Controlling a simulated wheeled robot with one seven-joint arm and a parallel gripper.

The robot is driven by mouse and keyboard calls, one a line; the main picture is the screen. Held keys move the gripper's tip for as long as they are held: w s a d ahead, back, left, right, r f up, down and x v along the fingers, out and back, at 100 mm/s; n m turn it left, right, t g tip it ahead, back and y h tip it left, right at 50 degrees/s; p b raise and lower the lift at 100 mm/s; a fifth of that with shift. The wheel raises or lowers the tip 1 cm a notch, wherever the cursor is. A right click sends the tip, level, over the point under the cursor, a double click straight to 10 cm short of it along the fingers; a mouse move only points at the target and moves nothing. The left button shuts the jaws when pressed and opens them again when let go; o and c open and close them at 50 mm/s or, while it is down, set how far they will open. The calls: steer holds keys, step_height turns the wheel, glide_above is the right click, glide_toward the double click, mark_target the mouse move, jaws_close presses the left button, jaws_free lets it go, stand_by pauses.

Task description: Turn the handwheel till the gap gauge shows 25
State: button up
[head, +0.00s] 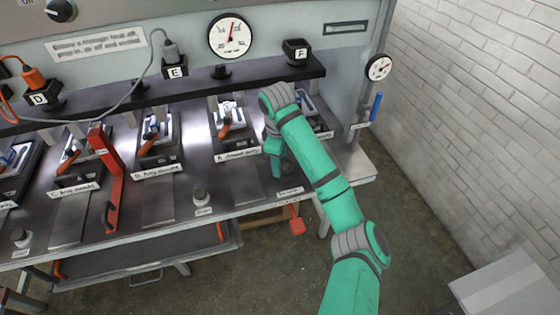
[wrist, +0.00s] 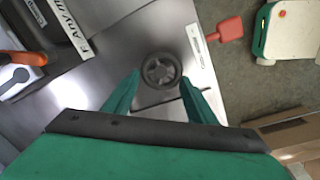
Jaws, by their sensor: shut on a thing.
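The handwheel (wrist: 160,71) is a small dark spoked wheel on the grey metal bench top, seen from above in the wrist view. My gripper (wrist: 160,84) has one green finger on each side of it and is shut on it. In the head view my gripper (head: 276,168) points down at the bench's right part, and the handwheel is hidden there. A round white gauge (head: 231,36) with a red needle is on the back panel; its needle points up and slightly right. A smaller gauge (head: 379,67) is at the right end. I cannot read the numbers or tell surely which is the gap gauge.
Several press stations with orange-handled clamps (head: 226,118) line the bench. A red lever (head: 107,180) stands at left, and a blue handle (head: 375,106) is at the right end.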

steer(key=m, duration=0.4)
steer(key=shift+w+d+r+m, duration=0.1)
steer(key=shift+w+d+m, duration=0.05)
steer(key=shift+w+m, duration=0.15)
steer(key=shift+w+d+m+g+h, duration=0.15)
steer(key=shift+m+g+h, duration=0.2)
steer(key=shift+m, duration=1.45)
steer(key=o, duration=0.7)
steer(key=r, duration=0.7)
steer(key=a+r, duration=0.1)
steer(key=r, duration=0.2)
steer(key=shift+s+r, duration=0.3)
steer(key=shift+s, duration=0.1)
